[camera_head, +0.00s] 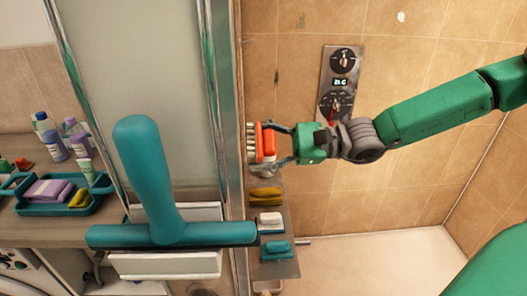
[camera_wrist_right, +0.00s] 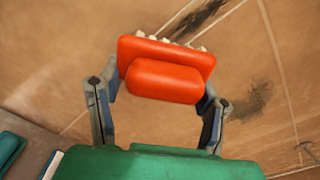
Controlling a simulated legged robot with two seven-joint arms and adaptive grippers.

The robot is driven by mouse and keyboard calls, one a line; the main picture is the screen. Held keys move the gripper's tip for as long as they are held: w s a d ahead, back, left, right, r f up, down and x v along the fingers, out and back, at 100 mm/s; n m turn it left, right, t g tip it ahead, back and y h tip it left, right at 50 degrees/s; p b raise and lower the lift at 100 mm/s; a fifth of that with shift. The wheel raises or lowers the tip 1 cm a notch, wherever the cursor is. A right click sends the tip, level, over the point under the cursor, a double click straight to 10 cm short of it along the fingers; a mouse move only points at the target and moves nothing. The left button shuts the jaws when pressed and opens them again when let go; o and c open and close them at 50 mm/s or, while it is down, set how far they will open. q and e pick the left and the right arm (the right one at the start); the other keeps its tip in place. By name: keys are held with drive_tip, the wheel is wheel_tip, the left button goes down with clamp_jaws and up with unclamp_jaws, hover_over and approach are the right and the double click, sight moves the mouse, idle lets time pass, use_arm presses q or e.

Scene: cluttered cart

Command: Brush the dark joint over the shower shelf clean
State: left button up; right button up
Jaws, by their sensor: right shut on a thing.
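My right gripper (camera_head: 284,146) is shut on an orange-red brush (camera_head: 266,142) with pale bristles pointing left, above the shower shelf (camera_head: 284,270). In the right wrist view the brush (camera_wrist_right: 165,80) sits between the two fingers of the gripper (camera_wrist_right: 160,95), bristles at its far edge. A dark stretch of tile joint (camera_wrist_right: 207,18) shows just beyond the bristles. Whether the bristles touch the wall I cannot tell. A second dark smudge (camera_wrist_right: 254,95) is on the tiles to the right. My left gripper is not in view.
The shelf holds a yellow item (camera_head: 265,196), a white block (camera_head: 270,219) and a teal item (camera_head: 276,249). A large teal squeegee (camera_head: 150,175) stands in front of the glass panel (camera_head: 115,60). A control panel (camera_head: 340,82) is on the wall. A teal tray (camera_head: 60,208) is left.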

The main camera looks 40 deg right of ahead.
sight(262, 132)
drive_tip(key=shift+b+x, duration=1)
drive_tip(key=shift+b, duration=0.45)
idle(0.6)
drive_tip(key=shift+r, duration=0.2)
wheel_tip(262, 132, up, 3)
drive_tip(key=p, duration=0.3)
drive_tip(key=shift+d, duration=0.1)
drive_tip(key=shift+r+p, duration=2.1)
drive_tip(key=shift+r, duration=0.9)
wheel_tip(262, 132, down, 9)
drive_tip(key=b, duration=0.8)
drive_tip(key=shift+f+b, duration=0.2)
drive_tip(key=shift+b, duration=0.1)
drive_tip(key=shift+r, duration=0.1)
